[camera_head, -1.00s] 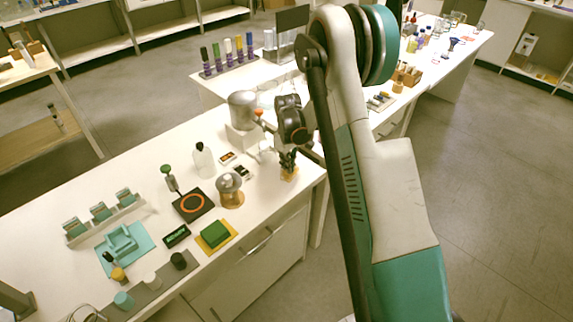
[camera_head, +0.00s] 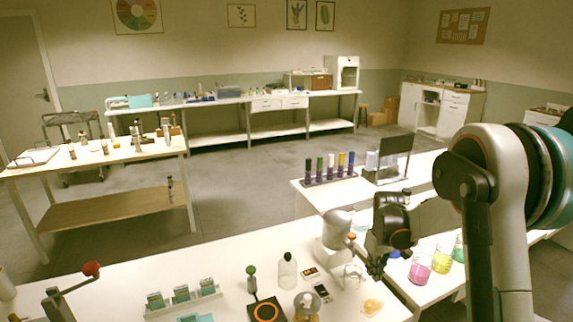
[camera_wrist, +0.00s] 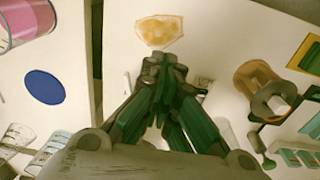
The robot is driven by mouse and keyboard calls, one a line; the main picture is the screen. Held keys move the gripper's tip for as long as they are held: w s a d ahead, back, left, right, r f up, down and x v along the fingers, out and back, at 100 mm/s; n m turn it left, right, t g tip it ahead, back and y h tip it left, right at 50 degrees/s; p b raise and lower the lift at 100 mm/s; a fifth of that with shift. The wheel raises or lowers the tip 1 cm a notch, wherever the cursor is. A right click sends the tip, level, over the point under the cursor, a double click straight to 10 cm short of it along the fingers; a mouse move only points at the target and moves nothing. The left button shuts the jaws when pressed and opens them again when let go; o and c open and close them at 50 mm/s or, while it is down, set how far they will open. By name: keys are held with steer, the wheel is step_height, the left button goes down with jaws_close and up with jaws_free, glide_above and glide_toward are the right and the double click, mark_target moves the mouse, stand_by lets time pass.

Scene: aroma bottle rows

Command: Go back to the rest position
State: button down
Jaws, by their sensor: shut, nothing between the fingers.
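My gripper (camera_head: 375,270) is above the front white table, to the right in the head view. Its fingers are shut and empty, also in the wrist view (camera_wrist: 164,62). A flat amber piece (camera_head: 372,307) lies on the table below the gripper, apart from it. The amber piece also shows in the wrist view (camera_wrist: 160,31), just beyond the fingertips. My arm comes in from the right edge of the head view.
A clear bottle with a black cap (camera_head: 287,272) and a black plate with an orange ring (camera_head: 266,311) stand left of the gripper. Beakers of pink (camera_head: 421,267) and yellow (camera_head: 443,260) liquid stand right. A rack of coloured tubes (camera_head: 330,178) is behind. Open floor lies beyond.

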steer(key=s+a+r+m+t, duration=0.1)
steer(key=s+a+r+t, duration=0.15)
steer(key=s+r, duration=0.5)
steer(key=s+a+r+m+t, duration=0.1)
steer(key=s+a+r, duration=0.35)
steer(key=r, duration=0.55)
steer(key=s+a+r+m+t, duration=0.1)
steer(key=s+a, duration=0.1)
steer(key=s, duration=0.7)
steer(key=s+a+r+t, duration=0.1)
steer(key=s+a+t, duration=0.1)
steer(key=s, duration=0.7)
steer(key=shift+s+a+r+m, duration=0.15)
steer(key=shift+s+r+m, duration=0.05)
steer(key=shift+r+m, duration=0.2)
